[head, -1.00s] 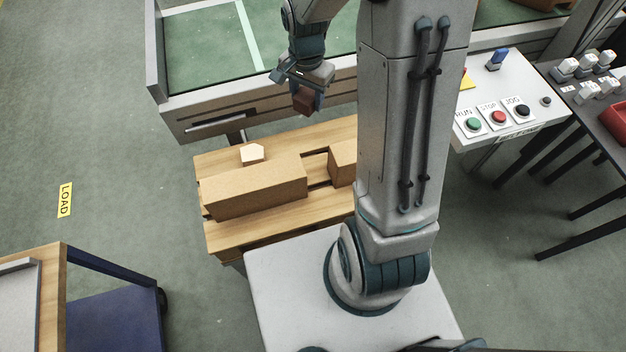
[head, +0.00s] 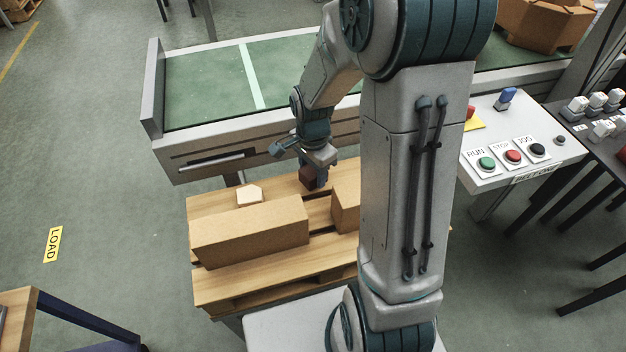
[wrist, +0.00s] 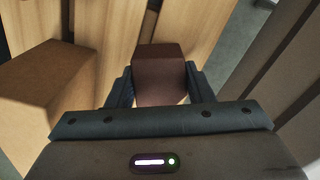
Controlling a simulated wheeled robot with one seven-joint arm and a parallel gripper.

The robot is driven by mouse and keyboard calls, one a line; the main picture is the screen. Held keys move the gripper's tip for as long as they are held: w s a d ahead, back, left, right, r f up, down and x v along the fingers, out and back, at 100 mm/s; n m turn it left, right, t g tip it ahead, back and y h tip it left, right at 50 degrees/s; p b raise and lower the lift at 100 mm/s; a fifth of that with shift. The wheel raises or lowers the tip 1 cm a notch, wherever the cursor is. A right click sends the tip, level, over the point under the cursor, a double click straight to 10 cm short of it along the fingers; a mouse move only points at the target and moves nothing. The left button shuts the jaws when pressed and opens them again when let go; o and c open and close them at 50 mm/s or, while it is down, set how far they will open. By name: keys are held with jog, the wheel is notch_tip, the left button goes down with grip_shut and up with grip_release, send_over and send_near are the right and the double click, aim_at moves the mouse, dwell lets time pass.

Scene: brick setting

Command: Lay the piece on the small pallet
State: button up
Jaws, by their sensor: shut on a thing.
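The piece, a small dark reddish-brown block (wrist: 160,75), is between the two fingers of my gripper (wrist: 160,90) in the wrist view. My gripper (head: 314,180) is shut on it. In the head view the block (head: 308,176) is at or just above the back part of the small wooden pallet (head: 240,287); I cannot tell whether it touches the slats. Pallet slats show behind the block in the wrist view.
On the pallet lie a long brown carton (head: 250,234), a small pale block (head: 249,195) and another carton (head: 346,208), partly hidden by my arm. A green conveyor (head: 205,90) runs behind the pallet. A button panel (head: 515,160) stands at right.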

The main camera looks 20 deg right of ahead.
aim_at(313, 179)
jog(key=shift+f+b, duration=0.3)
jog(key=shift+f, duration=1.3)
jog(key=o, duration=1)
notch_tip(313, 179, up, 12)
jog(key=shift+r+p, duration=0.15)
jog(key=shift+p, duration=0.85)
jog(key=shift+s+a+r+n+t, duration=0.15)
jog(key=shift+s+r+n+t, duration=0.2)
jog(key=shift+s+r+n, duration=1.4)
jog(key=shift+s+a+r+n+t, duration=0.25)
jog(key=shift+s+r+n, duration=0.35)
jog(key=shift+s+n, duration=2.25)
jog(key=shift+s+a+r+n+t, duration=0.1)
jog(key=shift+s+r+n+t, duration=0.3)
jog(key=shift+s+r+n, duration=1.35)
jog(key=shift+s+f+n, duration=0.45)
jog(key=shift+s+f, duration=0.15)
